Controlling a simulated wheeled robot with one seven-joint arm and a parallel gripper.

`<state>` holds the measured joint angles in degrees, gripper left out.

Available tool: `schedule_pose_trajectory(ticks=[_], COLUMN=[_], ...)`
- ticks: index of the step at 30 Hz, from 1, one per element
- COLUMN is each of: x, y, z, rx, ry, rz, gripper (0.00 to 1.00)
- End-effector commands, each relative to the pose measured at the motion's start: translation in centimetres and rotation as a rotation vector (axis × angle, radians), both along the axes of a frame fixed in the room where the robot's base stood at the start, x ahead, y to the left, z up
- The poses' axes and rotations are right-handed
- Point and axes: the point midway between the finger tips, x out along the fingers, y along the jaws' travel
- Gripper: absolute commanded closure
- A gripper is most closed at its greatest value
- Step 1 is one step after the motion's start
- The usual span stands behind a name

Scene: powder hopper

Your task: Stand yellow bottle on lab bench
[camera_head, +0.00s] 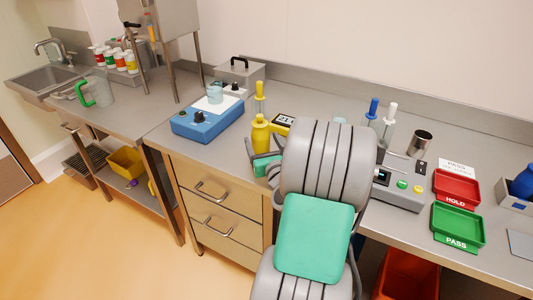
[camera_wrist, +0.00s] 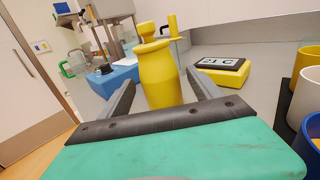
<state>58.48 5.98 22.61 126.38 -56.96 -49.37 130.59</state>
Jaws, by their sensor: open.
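The yellow bottle (camera_head: 260,137) stands upright on the lab bench (camera_head: 215,148), near its front edge and right of the blue device. In the wrist view the yellow bottle (camera_wrist: 160,78) is between the two dark fingers of my gripper (camera_wrist: 158,92), and its base is hidden by the gripper. My gripper (camera_head: 264,160) is open around the bottle's lower part. I cannot tell whether either finger touches it.
A blue stirrer-like device (camera_head: 207,122) stands left of the bottle. A yellow-handled tool (camera_head: 259,97) stands behind it, and a yellow block with a display (camera_wrist: 222,70) is at right. Red (camera_head: 456,188) and green (camera_head: 458,225) trays lie farther right.

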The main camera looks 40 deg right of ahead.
Motion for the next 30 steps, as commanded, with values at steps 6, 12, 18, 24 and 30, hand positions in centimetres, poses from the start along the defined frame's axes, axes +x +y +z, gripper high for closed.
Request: schedule_pose_trajectory(ticks=[6,12,18,24,30], x=[-4.6,-5.8,-1.7,-1.0,-9.5], y=[2.0,2.9,9.9,25.8,32.0], z=[-0.2,0.0,-1.5,-7.4,-8.8], rx=[0.0,-0.003,-0.306,-1.315,-2.298], ry=[-0.001,0.001,0.232,0.687,0.752], rz=[-0.005,0.002,0.252,0.968,1.695], gripper=[0.26,0.26,0.26,0.26,0.26])
